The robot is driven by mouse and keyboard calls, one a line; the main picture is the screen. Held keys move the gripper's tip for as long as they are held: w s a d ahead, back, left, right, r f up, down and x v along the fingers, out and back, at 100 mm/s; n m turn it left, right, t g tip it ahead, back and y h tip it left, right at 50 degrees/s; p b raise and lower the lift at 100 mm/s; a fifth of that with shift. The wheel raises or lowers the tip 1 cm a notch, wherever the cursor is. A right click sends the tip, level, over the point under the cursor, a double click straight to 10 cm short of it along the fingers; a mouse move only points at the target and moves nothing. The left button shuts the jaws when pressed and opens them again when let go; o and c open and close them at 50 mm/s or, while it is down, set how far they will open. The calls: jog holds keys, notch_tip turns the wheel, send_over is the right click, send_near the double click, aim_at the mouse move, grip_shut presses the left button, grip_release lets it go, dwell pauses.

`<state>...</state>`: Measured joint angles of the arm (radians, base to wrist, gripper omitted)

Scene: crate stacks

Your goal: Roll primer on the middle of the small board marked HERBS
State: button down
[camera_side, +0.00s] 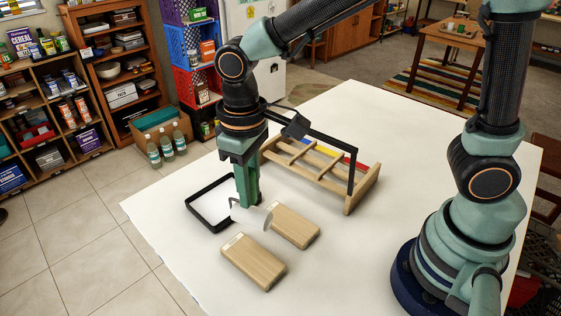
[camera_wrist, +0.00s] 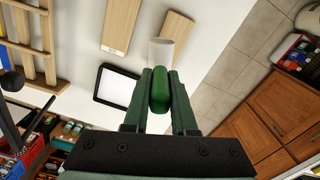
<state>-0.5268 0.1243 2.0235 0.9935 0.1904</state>
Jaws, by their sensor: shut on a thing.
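My gripper (camera_side: 246,203) points down and is shut on the green handle of a paint roller (camera_wrist: 158,90). The roller's white sleeve (camera_wrist: 161,52) sticks out beyond the fingers; in the side view it hangs by the near ends of the boards, with its height hard to tell. Two pale wooden boards lie on the table: a front board (camera_side: 253,260) and a back board (camera_side: 295,226). The back board also shows in the wrist view (camera_wrist: 121,29), with a small label too blurred to read. The sleeve partly hides the front board's end in the wrist view (camera_wrist: 178,35).
A black-rimmed tray (camera_side: 189,208) with a white inside lies left of the boards. A wooden rack (camera_side: 349,205) with coloured pieces and a dark upright frame stands behind. The white table (camera_side: 340,275) is clear at front right.

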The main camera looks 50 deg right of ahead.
aim_at(265, 219)
jog(key=shift+w+f, duration=0.15)
jog(key=shift+w, duration=0.25)
jog(key=shift+f, duration=3.2)
jog(key=shift+a+f, duration=0.35)
jog(key=shift+f, duration=0.35)
jog(key=shift+a, duration=1.5)
jog(key=shift+s+a, duration=0.2)
jog(key=shift+a, duration=0.05)
jog(key=shift+s+d, duration=0.1)
jog(key=shift+s, duration=0.3)
jog(key=shift+s+d, duration=0.1)
jog(key=shift+d, duration=2)
jog(key=shift+s+a, duration=0.2)
jog(key=shift+s, duration=0.45)
jog(key=shift+a, duration=1.95)
jog(key=shift+s+d, duration=0.2)
jog(key=shift+s, duration=0.6)
jog(key=shift+w+d, duration=0.15)
jog(key=shift+d, duration=1.8)
jog(key=shift+r, duration=4.05)
